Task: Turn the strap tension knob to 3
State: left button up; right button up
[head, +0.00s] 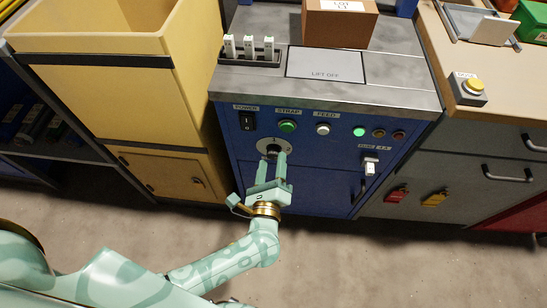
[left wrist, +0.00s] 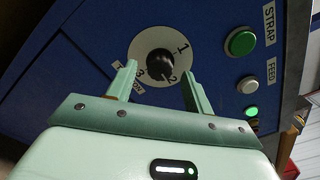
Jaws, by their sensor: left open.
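The strap tension knob (head: 272,150) is black and sits on a round pale dial on the blue front panel of the machine. In the left wrist view the knob (left wrist: 160,64) is ringed by the numerals 1, 2 and 3, and its mark seems to point toward the 2. My left gripper (head: 272,158) is open in front of the knob. In the left wrist view the fingers of my left gripper (left wrist: 160,76) stand either side of the knob, with gaps showing. My right gripper is not in view.
A green STRAP button (head: 287,126) and a white FEED button (head: 322,129) sit above and right of the dial. A black power switch (head: 247,121) is at upper left. A yellow bin (head: 110,90) stands left of the machine. A cardboard box (head: 339,24) stands on top.

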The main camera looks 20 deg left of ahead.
pick_arm(q)
jog(key=shift+x, duration=1.05)
jog(key=c, duration=1)
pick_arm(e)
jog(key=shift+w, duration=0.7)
